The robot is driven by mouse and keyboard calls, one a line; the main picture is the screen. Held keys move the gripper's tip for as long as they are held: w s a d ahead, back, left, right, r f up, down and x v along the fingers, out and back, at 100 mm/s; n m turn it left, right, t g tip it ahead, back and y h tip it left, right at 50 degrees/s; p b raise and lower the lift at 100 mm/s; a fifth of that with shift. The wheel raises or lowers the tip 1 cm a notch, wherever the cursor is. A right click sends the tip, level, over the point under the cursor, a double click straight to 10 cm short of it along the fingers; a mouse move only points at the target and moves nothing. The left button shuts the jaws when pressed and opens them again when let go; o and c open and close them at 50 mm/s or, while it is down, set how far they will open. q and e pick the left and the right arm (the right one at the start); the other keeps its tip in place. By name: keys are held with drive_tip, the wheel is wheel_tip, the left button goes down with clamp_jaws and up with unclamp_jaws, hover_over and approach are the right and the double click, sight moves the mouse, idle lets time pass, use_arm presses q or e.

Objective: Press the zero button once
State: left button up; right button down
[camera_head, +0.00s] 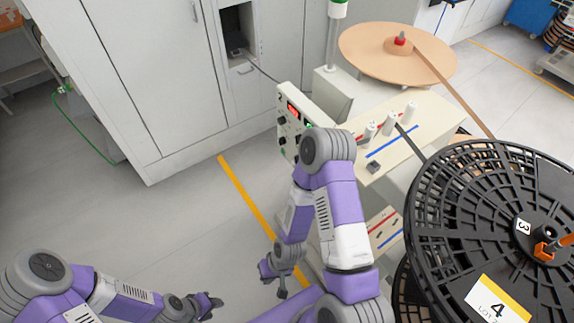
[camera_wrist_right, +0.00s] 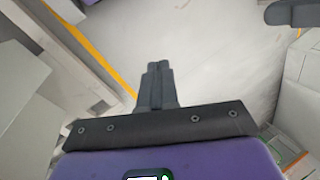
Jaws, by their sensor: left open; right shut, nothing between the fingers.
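The control panel (camera_head: 289,124) stands upright on the machine in the middle of the head view, with a red lit display (camera_head: 293,110) and several dark knobs or buttons. Which one is the zero button cannot be told at this size, and my right arm's elbow hides the panel's lower right part. My right gripper (camera_head: 281,291) hangs low over the floor, below and apart from the panel. In the right wrist view its fingers (camera_wrist_right: 157,66) are together and empty, with floor beyond them. My left gripper (camera_head: 213,303) is open and empty at the bottom, well away from the panel.
A cream machine table (camera_head: 428,119) with white rollers (camera_head: 388,123) lies right of the panel. A tan disc (camera_head: 365,50) stands behind, and black reels (camera_head: 460,190) fill the right side. Grey cabinets (camera_head: 130,70) stand at the left. The floor (camera_head: 185,215) left of the machine is clear.

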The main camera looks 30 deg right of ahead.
drive_tip(key=w+d+f+m+t+h+b, duration=0.1)
drive_tip(key=w+d+f+m+t+b, duration=0.2)
drive_tip(key=w, duration=0.4)
drive_tip(key=w+d+f+t+h+b, duration=0.1)
drive_tip(key=w+f+t+h+b, duration=0.15)
drive_tip(key=w+b, duration=0.35)
drive_tip(key=w+d+f+m+t+h+b, duration=0.1)
drive_tip(key=w+d+f+m+t+b, duration=0.2)
drive_tip(key=w, duration=0.6)
drive_tip(key=w+d+r+m+t+h+b, duration=0.1)
drive_tip(key=w+d+m+t+h+b, duration=0.1)
drive_tip(key=d+h+b, duration=0.3)
drive_tip(key=w+d+r+m+t+h+b, duration=0.1)
drive_tip(key=w+d+m+h+b, duration=0.3)
drive_tip(key=d, duration=0.3)
drive_tip(key=shift+w+d+r+m+t+h+b, duration=0.15)
drive_tip(key=shift+w+m+t+h+b, duration=0.3)
drive_tip(key=shift+h, duration=0.2)
drive_tip(key=d, duration=0.8)
drive_tip(key=shift+w+d, duration=0.4)
